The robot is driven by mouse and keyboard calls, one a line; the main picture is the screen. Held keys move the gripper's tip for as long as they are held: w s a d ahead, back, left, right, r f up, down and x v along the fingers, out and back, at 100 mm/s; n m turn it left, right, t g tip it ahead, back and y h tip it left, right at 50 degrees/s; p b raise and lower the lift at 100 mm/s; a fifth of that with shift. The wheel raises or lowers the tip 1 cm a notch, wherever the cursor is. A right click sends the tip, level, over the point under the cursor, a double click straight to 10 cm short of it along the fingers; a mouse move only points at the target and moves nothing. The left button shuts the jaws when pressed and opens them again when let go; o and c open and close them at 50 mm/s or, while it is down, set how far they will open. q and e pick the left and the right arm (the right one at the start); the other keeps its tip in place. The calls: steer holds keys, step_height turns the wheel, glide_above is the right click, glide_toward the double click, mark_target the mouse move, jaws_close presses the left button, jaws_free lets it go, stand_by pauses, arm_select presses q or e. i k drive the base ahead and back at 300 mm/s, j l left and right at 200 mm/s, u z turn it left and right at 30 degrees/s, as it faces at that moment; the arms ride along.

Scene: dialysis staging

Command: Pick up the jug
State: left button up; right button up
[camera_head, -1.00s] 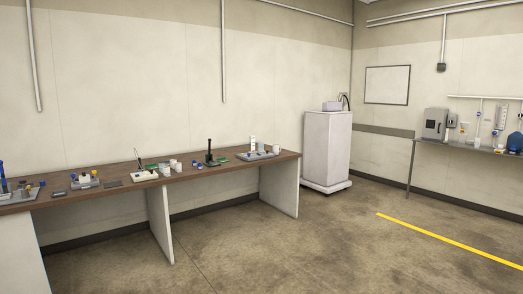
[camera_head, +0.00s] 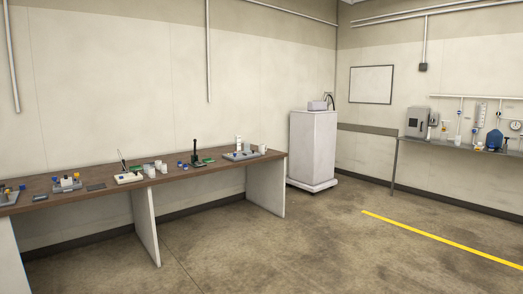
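A blue rounded container that looks like the jug (camera_head: 494,140) stands on the metal wall shelf (camera_head: 450,146) at the far right. It is small and distant, so its handle and cap cannot be made out. Neither of my grippers shows in the head view.
A long wooden bench (camera_head: 95,197) with small lab items runs along the left wall. A white cabinet (camera_head: 313,150) stands near the corner. A grey box (camera_head: 417,122) and small bottles share the shelf. The floor with a yellow line (camera_head: 440,239) is open.

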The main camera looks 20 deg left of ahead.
mark_target(262, 150)
steer(key=i+j+u, duration=0.25)
steer(key=i+u, duration=0.25)
steer(key=i, duration=0.25)
steer(key=i+u, duration=0.25)
steer(key=i, duration=2.25)
steer(key=i+j, duration=0.1)
steer(key=i, duration=2.4)
